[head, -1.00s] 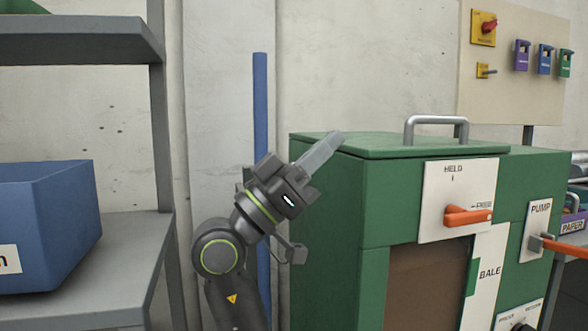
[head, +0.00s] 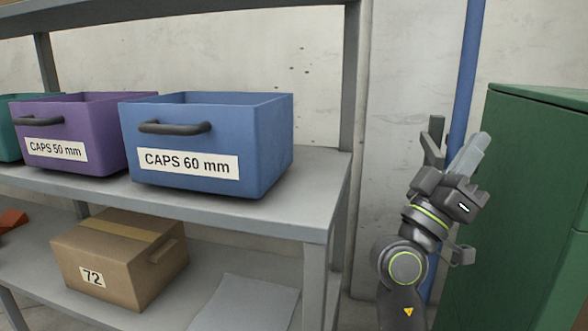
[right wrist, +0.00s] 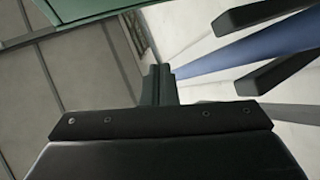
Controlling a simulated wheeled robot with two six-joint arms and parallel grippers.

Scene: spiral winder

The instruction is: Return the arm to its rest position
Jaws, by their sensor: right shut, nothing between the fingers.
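My right gripper (head: 470,152) is raised at the right side of the head view, with its pale fingers pointing up and to the right. The fingers are together and hold nothing. It is in front of the wall and the blue pipe, left of the green machine (head: 535,190), with no visible contact. In the right wrist view the closed fingers (right wrist: 158,84) show at the middle, with nothing between them. My left gripper is not in view.
A grey shelf (head: 330,165) at left bears blue (head: 270,140), purple (head: 110,105) and teal bins. A cardboard box (head: 140,268) sits on the lower shelf. A blue vertical pipe (head: 466,60) runs up the wall behind my arm.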

